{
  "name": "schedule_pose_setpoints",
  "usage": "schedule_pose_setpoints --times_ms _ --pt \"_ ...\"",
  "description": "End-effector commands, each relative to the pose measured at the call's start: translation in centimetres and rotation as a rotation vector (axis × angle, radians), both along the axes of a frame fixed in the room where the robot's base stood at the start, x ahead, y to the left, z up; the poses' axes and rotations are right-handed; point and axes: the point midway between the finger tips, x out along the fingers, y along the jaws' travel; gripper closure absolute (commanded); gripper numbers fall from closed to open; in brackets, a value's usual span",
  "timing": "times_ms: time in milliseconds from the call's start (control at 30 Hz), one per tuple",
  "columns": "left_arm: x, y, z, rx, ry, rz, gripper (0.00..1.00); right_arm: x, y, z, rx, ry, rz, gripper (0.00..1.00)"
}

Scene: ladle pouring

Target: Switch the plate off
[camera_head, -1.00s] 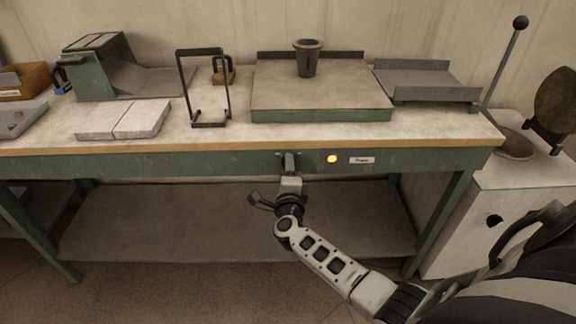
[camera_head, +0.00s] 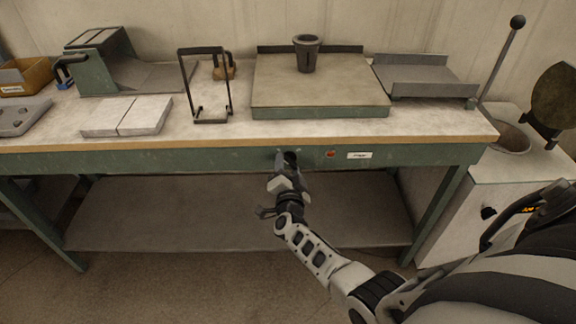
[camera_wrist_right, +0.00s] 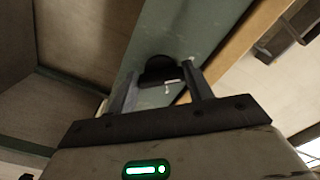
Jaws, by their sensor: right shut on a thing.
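The plate (camera_head: 320,84) is a flat, beige-topped slab with a green front edge on the bench. A dark cup (camera_head: 306,54) stands upright on it. On the bench's green front rail is a dark knob (camera_wrist_right: 158,68). My right gripper (camera_head: 289,164) is at this knob, shut on it, with one finger on either side in the wrist view. The gripper mostly hides the knob in the head view. The small indicator lamp (camera_head: 331,154) right of the knob is dull red, beside a white label (camera_head: 359,155). My left gripper is not in view.
A black wire frame (camera_head: 207,88), pale slabs (camera_head: 127,116) and a green sloped device (camera_head: 103,64) stand on the bench's left. A grey tray (camera_head: 425,78) is right of the plate. A lower shelf (camera_head: 170,215) lies beneath the bench.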

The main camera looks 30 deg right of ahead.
Motion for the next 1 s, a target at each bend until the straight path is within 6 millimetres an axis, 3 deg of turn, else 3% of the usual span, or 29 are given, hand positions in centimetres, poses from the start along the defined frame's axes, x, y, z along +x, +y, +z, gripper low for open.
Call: schedule_pose_setpoints --times_ms 733,767,800,1000 --pt "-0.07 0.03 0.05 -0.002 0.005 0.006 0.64 -0.10 -0.01 -0.19 -0.072 0.047 0.000 0.72" --pt "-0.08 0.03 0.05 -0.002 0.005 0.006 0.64 -0.10 -0.01 -0.19 -0.072 0.047 0.000 0.41" --pt "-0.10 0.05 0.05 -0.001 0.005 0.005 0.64 -0.09 -0.01 -0.17 -0.072 0.047 0.000 0.30" --pt "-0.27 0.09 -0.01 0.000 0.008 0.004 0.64 -0.05 -0.02 -0.09 -0.071 0.045 0.000 0.27"
